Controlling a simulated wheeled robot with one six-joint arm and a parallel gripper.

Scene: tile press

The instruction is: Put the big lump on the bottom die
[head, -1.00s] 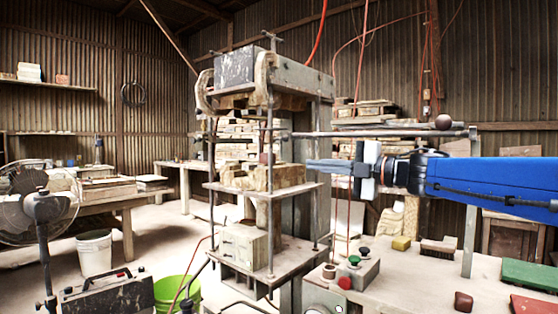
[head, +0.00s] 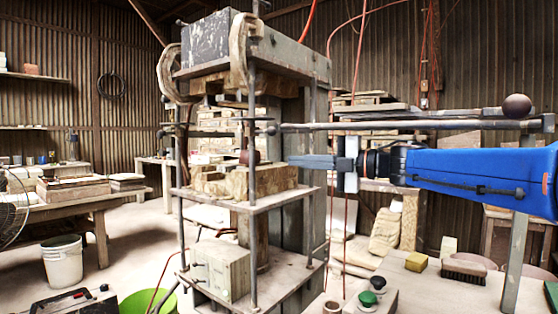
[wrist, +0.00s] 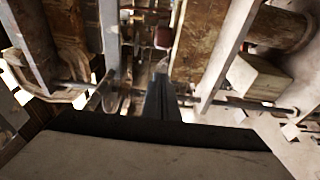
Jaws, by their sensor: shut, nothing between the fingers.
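A dark red-brown lump (head: 250,157) sits at the brown bottom die (head: 228,184) on the press's middle plate, partly hidden by a press rod. The lump also shows in the wrist view (wrist: 163,37), beyond my fingertips and beside the brown die block (wrist: 205,40). My gripper (head: 292,161) reaches in level from the right, at about the lump's height. It is shut and empty, with its tips apart from the lump in the head view. I cannot tell the exact depth between them.
The press's upper block (head: 225,40) hangs above the die, with upright rods around it. A long horizontal lever with a brown ball (head: 517,106) runs just above my arm. The bench at lower right holds a brush (head: 465,268), a yellow sponge (head: 416,262) and a button box.

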